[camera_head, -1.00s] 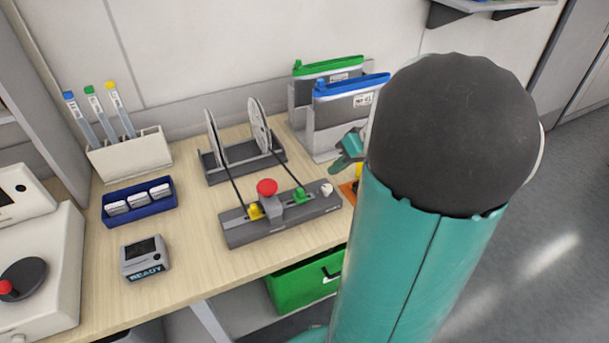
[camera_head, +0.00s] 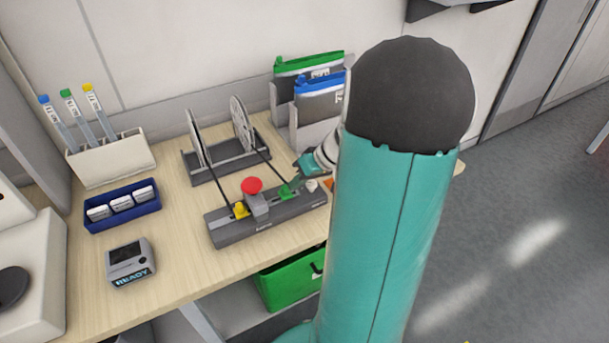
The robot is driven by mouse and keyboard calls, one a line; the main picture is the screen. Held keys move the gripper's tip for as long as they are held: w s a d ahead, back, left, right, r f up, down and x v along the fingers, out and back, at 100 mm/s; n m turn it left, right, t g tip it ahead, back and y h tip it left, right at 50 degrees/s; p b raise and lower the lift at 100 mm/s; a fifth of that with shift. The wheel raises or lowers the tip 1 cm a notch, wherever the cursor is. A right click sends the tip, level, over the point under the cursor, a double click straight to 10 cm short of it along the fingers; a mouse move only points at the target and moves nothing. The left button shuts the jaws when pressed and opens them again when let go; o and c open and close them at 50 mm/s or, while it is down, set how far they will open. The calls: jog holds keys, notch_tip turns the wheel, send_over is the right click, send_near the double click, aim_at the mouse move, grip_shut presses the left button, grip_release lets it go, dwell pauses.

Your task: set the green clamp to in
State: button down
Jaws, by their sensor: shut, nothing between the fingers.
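The green clamp (camera_head: 286,192) sits on the right half of the grey feeder block (camera_head: 262,225), with a dark strip running to it from a reel. My gripper (camera_head: 298,181) is shut and empty. It reaches in from the right, with its tips right beside the green clamp. I cannot tell whether they touch it. The yellow clamp (camera_head: 240,209) is on the left half of the block. A red knob (camera_head: 252,185) stands between the two clamps. My arm hides the right end of the block and part of the table.
Two reels (camera_head: 242,125) stand in a grey rack behind the block. Pouches in holders (camera_head: 318,92) stand behind my gripper. A blue tray (camera_head: 122,207), a small READY display (camera_head: 130,262) and a tube holder (camera_head: 108,160) are at the left. A green bin (camera_head: 290,280) is below the table.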

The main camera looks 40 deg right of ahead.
aim_at(280, 201)
jog(key=shift+w+a, duration=0.25)
jog(key=shift+a, duration=0.6)
jog(key=shift+w+a, duration=0.25)
jog(key=shift+a, duration=0.6)
jog(key=shift+w+a, duration=0.25)
jog(key=shift+a, duration=0.7)
jog(key=shift+w+r, duration=0.1)
